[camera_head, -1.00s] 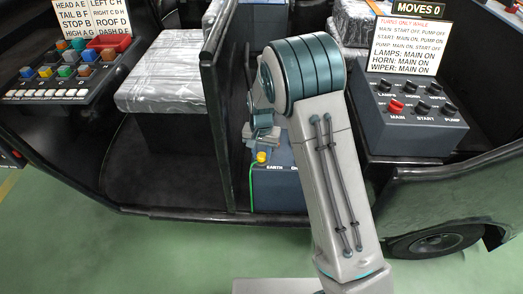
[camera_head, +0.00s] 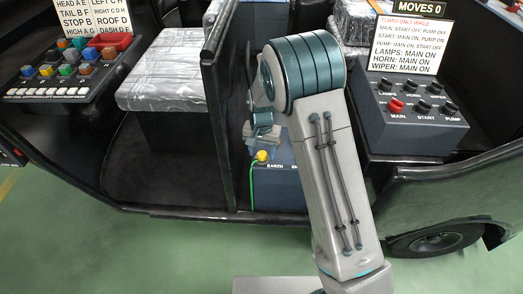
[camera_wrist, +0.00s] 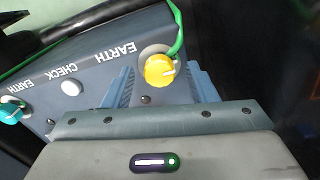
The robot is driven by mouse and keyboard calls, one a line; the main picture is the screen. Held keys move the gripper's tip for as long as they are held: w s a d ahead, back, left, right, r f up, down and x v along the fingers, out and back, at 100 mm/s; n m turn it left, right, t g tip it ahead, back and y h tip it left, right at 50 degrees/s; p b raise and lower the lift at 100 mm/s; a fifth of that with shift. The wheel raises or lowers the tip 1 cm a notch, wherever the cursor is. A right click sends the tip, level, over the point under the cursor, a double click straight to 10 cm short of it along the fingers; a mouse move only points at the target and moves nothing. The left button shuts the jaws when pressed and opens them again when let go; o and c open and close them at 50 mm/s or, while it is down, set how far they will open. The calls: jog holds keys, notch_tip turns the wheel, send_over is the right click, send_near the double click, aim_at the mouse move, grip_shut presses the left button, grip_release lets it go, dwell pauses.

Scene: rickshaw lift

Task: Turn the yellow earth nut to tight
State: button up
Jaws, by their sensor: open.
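The yellow earth nut (camera_wrist: 160,70) is on the blue-grey panel (camera_wrist: 90,62) by the word EARTH, with a green wire at its base. A pale mark shows on its right side. The nut (camera_head: 262,155) is small in the head view, at the panel's left end. My gripper (camera_wrist: 161,72) is open, its two ridged blue fingers on either side of the nut, with a gap visible to the right finger. Whether either finger touches it I cannot tell. In the head view my gripper is just above the nut, partly hidden by my arm.
A teal knob (camera_wrist: 12,112), also labelled EARTH, and a white CHECK button (camera_wrist: 71,88) are further left on the panel in the wrist view. In the head view a black partition (camera_head: 222,130) stands close left of the nut. A switch box (camera_head: 415,118) is at right.

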notch_tip(320, 180, up, 14)
jog(key=p, duration=0.2)
jog(key=shift+f, duration=0.2)
dwell(0.3)
notch_tip(320, 180, up, 10)
jog(key=p, duration=0.5)
send_over(261, 154)
jog(key=s+d, duration=0.4)
jog(key=d, duration=0.1)
jog(key=s+d+r+n+t+p, duration=0.1)
jog(key=s+d+r+p, duration=0.4)
jog(key=s+r, duration=0.3)
jog(key=s+d+r+n+t+p, duration=0.1)
jog(key=s+d+r+p, duration=0.5)
jog(key=s, duration=0.8)
notch_tip(261, 154, up, 2)
jog(key=shift+s+n+t+p, duration=0.2)
jog(key=shift+n+t+p, duration=0.1)
jog(key=shift+t, duration=0.1)
